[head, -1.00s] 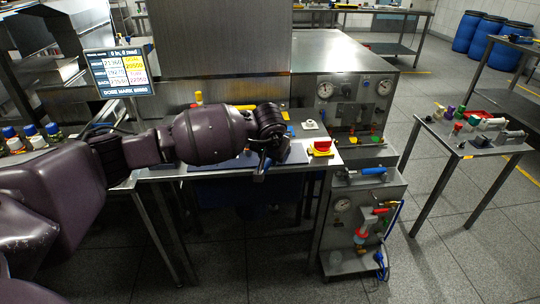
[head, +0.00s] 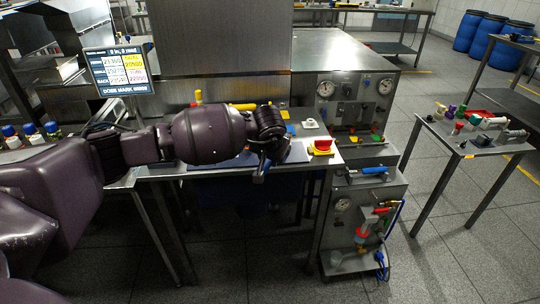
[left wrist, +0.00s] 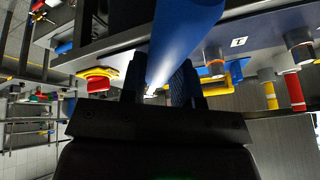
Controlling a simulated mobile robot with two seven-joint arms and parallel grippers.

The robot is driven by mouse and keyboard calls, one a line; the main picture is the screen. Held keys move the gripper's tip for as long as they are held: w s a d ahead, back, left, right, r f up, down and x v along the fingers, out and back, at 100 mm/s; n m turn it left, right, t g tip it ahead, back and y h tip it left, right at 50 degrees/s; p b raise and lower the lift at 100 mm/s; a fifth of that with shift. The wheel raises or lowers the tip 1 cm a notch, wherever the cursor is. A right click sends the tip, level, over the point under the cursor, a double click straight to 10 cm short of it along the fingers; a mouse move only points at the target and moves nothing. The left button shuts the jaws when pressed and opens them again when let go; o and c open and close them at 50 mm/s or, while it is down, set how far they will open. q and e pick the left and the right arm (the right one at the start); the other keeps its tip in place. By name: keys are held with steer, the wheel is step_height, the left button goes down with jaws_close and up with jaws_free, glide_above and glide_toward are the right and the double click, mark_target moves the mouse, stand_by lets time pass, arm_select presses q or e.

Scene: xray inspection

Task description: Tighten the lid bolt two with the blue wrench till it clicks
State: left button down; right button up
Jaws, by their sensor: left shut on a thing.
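The wrench's working end is not clear in either view. I cannot make out lid bolt two; my left arm covers part of the bench. My right gripper is not in view.
A red knob on a yellow base (head: 321,147) stands right of the gripper. A screen (head: 118,72) stands at left.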

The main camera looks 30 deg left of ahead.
arm_select(q)
steer(key=shift+f+b, duration=0.4)
steer(key=shift+f, duration=0.7)
steer(key=shift+a, duration=0.1)
steer(key=shift+a+m, duration=0.3)
steer(key=shift+w+a+m+t+h, duration=0.15)
steer(key=shift+a+m+h, duration=0.15)
steer(key=shift+a+m, duration=0.4)
steer(key=shift+a+m+t+h, duration=0.15)
steer(key=shift+a+m+h, duration=0.15)
steer(key=shift+a+m, duration=0.35)
stand_by(1.3)
steer(key=shift+w+a+r+m+h, duration=0.15)
steer(key=shift+a+m+h, duration=0.1)
steer(key=shift+a+m, duration=0.25)
steer(key=shift+w+a+f+m+h, duration=0.1)
steer(key=shift+w+a+m+h, duration=0.2)
steer(key=shift+a, duration=0.4)
steer(key=shift+w+a+r+m+h, duration=0.1)
steer(key=shift+a+m+h, duration=0.05)
steer(key=shift+a+m, duration=0.4)
stand_by(1.8)
steer(key=shift+s+d+n, duration=0.1)
steer(key=shift+d+n, duration=0.05)
steer(key=shift+n, duration=0.15)
